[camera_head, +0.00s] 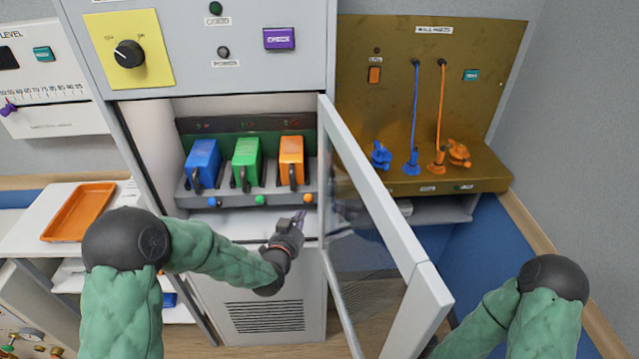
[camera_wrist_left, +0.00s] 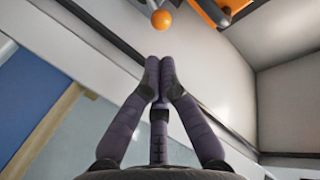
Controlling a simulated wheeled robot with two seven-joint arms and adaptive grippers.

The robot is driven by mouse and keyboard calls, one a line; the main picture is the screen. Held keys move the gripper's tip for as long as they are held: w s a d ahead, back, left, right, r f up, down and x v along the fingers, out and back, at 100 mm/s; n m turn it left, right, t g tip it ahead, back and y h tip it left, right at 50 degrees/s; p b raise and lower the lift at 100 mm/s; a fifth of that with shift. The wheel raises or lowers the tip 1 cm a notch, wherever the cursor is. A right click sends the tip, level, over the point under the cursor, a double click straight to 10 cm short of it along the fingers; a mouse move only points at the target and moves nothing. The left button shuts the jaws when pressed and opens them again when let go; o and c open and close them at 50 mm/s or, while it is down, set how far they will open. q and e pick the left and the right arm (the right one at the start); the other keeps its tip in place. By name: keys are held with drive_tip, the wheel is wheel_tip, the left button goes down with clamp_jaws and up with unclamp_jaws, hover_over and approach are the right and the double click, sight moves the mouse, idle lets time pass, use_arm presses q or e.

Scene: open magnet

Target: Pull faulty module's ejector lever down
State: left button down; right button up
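Blue (camera_head: 203,155), green (camera_head: 247,155) and orange (camera_head: 291,150) modules stand side by side in the open cabinet, each with a dark ejector lever in front. The orange module's lever (camera_head: 293,179) points down at its front. I cannot tell which module is faulty; the labels above are too small. My left gripper (camera_head: 299,219) is below the orange module, apart from its lever. In the left wrist view its fingertips (camera_wrist_left: 159,70) meet with nothing between them, short of the orange knob (camera_wrist_left: 161,19). My right gripper is not in view.
The glass cabinet door (camera_head: 375,200) stands open just right of my left gripper. Blue, green and orange knobs (camera_head: 307,198) line the shelf edge under the modules. A brown cable panel (camera_head: 435,95) is at the right. An orange tray (camera_head: 78,212) lies at the left.

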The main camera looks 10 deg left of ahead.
sight(311, 196)
use_arm(q)
drive_tip(key=shift+w+r+t, duration=0.3)
drive_tip(key=shift+w+r, duration=0.25)
drive_tip(key=shift+r, duration=0.25)
drive_tip(key=shift+w+d+f, duration=0.15)
drive_tip(key=shift+w+f, duration=0.05)
drive_tip(key=shift+w, duration=1.45)
drive_tip(key=shift+w+d+f, duration=0.15)
drive_tip(key=shift+w+f, duration=0.1)
drive_tip(key=shift+w, duration=1.35)
drive_tip(key=shift+w+d+f, duration=0.15)
drive_tip(key=shift+w+f, duration=0.05)
drive_tip(key=shift+w, duration=1.45)
drive_tip(key=shift+f, duration=0.1)
